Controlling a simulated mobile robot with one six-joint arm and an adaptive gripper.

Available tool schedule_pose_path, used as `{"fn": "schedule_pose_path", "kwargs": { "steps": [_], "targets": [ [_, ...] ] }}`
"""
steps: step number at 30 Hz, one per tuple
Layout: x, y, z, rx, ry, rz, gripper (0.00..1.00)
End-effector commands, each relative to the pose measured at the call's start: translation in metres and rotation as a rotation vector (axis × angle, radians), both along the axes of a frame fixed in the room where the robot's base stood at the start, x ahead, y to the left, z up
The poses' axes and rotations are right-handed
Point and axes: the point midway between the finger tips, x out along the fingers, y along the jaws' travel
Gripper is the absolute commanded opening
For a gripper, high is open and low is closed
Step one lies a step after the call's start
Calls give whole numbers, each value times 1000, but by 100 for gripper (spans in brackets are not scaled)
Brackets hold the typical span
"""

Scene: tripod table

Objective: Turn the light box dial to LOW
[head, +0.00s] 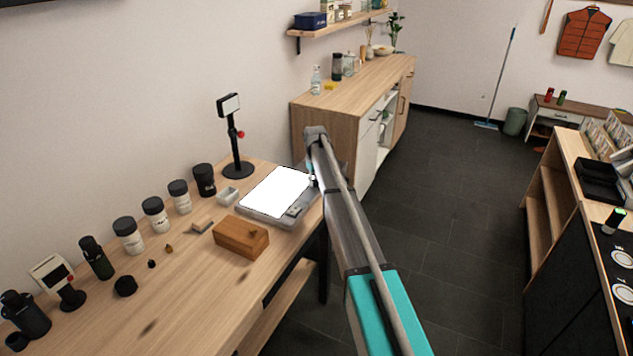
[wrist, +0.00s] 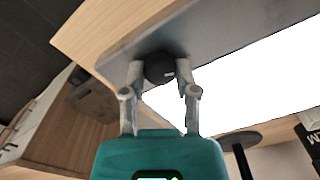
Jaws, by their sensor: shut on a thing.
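The light box (head: 247,211) lies on the wooden table with its white panel lit brightly. It also shows in the wrist view (wrist: 205,35) as a grey frame around the white panel. The black round dial (wrist: 158,67) sits on the grey frame and carries a small white mark on its right side. My gripper (wrist: 162,80) is at the dial, with one finger on each side, shut on it. In the head view my arm hides the dial and most of the gripper. I cannot read any dial labels.
A wooden box (head: 240,237) stands just in front of the light box. A black stand (head: 238,168) with a small screen is behind it. Several black-lidded jars line the table's wall side. A wooden cabinet (head: 330,120) stands beyond the table. The dark floor to the right is clear.

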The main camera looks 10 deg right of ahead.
Motion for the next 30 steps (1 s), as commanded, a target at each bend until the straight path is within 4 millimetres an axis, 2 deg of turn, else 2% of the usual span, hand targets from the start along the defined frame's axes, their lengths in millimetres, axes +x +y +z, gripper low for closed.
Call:
{"fn": "schedule_pose_path", "kwargs": {
  "steps": [9, 10, 15, 26, 30],
  "targets": [
    [-4, 1, 0, 2, 8, 3, 0],
    [-4, 1, 0, 2, 8, 3, 41],
    [-3, 0, 0, 1, 6, 2, 72],
    [-1, -1, 0, 0, 3, 1, 73],
    [-8, -1, 2, 0, 3, -4, 73]
  ]
}}
